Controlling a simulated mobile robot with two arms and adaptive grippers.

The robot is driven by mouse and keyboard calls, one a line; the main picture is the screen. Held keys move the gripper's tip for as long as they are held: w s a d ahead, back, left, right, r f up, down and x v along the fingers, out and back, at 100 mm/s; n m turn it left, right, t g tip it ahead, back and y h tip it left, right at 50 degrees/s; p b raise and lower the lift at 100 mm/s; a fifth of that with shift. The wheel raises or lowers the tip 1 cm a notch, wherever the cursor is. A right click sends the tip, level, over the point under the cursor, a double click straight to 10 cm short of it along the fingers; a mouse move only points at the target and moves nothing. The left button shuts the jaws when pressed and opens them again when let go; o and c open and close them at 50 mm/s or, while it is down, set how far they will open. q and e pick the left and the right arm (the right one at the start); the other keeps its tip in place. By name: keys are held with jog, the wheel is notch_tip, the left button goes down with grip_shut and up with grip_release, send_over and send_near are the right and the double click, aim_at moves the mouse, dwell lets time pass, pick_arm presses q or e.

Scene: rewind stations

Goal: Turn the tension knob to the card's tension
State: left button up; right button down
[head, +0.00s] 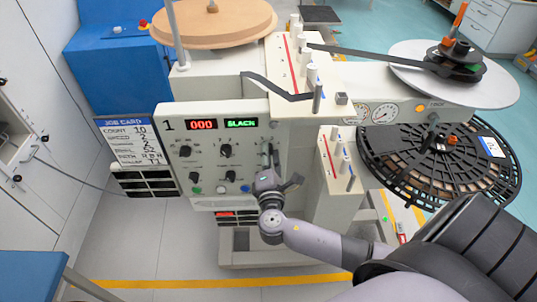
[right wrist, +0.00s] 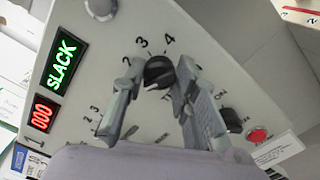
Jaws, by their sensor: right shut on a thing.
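The control panel (head: 215,165) of station 1 shows a red 000 and a green SLACK in the head view. My right gripper (head: 277,170) is at the panel's right side, where it hides the knob from the head view. In the right wrist view, my right gripper (right wrist: 160,78) has its two fingers on either side of a black knob (right wrist: 158,72), shut on it. The scale numbers 2, 3 and 4 show beside this knob; its pointer is unclear. The job card (head: 130,140) hangs left of the panel; COUNT 10 reads, the tension line is too small to read surely.
Other black knobs (head: 225,151) and small buttons (head: 196,190) are close by on the panel. A black strip (head: 275,88) runs above it past white posts (head: 312,75). A reel (head: 440,155) stands to the right. Floor (head: 150,235) is clear at the lower left.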

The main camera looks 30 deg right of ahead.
jog(key=shift+f+m+b, duration=0.2)
jog(key=shift+m+b, duration=4.2)
jog(key=shift+b, duration=0.4)
jog(key=c, duration=1.2)
grip_release()
jog(key=shift+r, duration=0.1)
jog(key=shift+c, duration=0.2)
